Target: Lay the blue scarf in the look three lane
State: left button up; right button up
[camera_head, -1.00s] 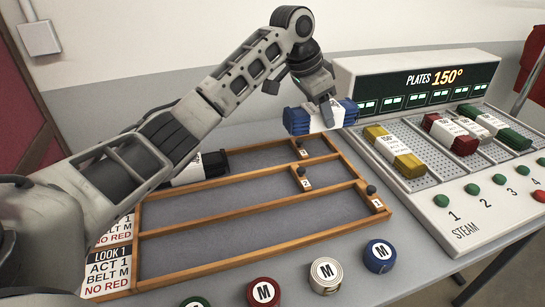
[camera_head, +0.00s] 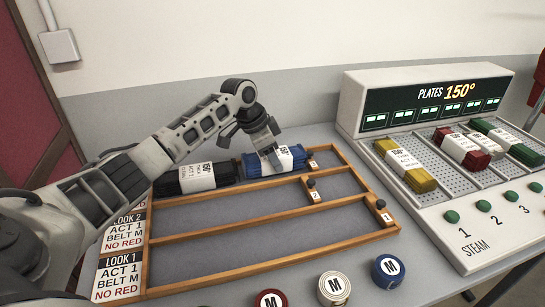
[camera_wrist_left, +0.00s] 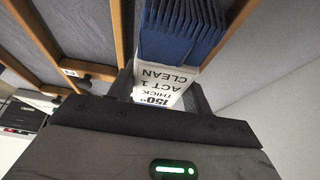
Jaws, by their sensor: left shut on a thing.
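The blue scarf (camera_head: 253,166) is a folded bundle with a white paper band. In the left wrist view, the scarf (camera_wrist_left: 182,30) has a band reading 150°, thick, act 1, clean. My left gripper (camera_head: 274,160) is shut on it across the band. The scarf is at the far lane of the wooden rack (camera_head: 265,264), the lane with the tag 3 (camera_head: 313,163). It lies lengthwise, right of a black banded scarf (camera_head: 210,178). I cannot tell whether it touches the lane floor. My right gripper is out of view.
The lanes tagged 2 (camera_head: 315,196) and 1 (camera_head: 387,217) look empty. The steam press (camera_head: 490,205) stands to the right, with yellow (camera_head: 421,181), red and green scarves on its plates. Several M-marked belt rolls (camera_head: 388,270) line the front.

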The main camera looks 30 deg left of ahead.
pick_arm(q)
jog(key=shift+f, duration=0.45)
jog(key=o, duration=0.8)
jog(key=shift+f, duration=0.15)
jog(key=v, duration=1.2)
jog(key=shift+w+d+r, duration=0.1)
jog(key=shift+r, duration=0.15)
